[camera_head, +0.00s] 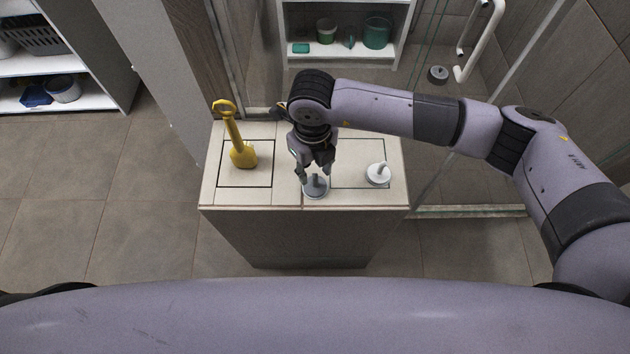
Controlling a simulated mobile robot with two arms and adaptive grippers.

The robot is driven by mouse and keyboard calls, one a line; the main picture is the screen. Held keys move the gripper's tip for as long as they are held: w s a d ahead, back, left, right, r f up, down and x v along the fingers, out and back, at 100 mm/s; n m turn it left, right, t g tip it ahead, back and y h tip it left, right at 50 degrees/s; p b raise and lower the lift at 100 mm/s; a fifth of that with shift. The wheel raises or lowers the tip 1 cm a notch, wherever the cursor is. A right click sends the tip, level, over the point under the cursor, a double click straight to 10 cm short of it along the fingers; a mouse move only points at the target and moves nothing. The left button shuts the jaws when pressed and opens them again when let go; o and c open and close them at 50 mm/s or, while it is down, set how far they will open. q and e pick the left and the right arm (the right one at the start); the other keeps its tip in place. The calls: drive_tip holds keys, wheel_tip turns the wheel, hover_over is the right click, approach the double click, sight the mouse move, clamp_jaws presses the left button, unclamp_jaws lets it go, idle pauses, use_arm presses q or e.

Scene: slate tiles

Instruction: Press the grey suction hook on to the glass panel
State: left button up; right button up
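The grey suction hook (316,190) stands on the front edge of the light counter top, near its middle, disc down. My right gripper (316,177) points down just above and behind it. Its fingers look spread, one to each side of the hook's upper part, with gaps showing. I cannot tell whether they touch it. The clear glass panel (455,170) appears to rise beyond the counter on the right, above a metal rail; its exact extent is hard to make out. My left gripper is not in view.
A white suction hook (378,174) stands right of the grey one. A yellow long-handled tool (242,152) stands in a marked square on the left. A round grey object (438,74) and a white grab bar (480,42) show behind my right arm. Shelves (345,55) stand at the back.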

sight(316, 176)
drive_tip(key=f, duration=0.2)
drive_tip(key=f+p, duration=0.1)
drive_tip(key=f, duration=0.1)
drive_tip(key=shift+s+d, duration=0.1)
drive_tip(key=shift+d, duration=0.15)
drive_tip(key=shift+c, duration=0.4)
clamp_jaws()
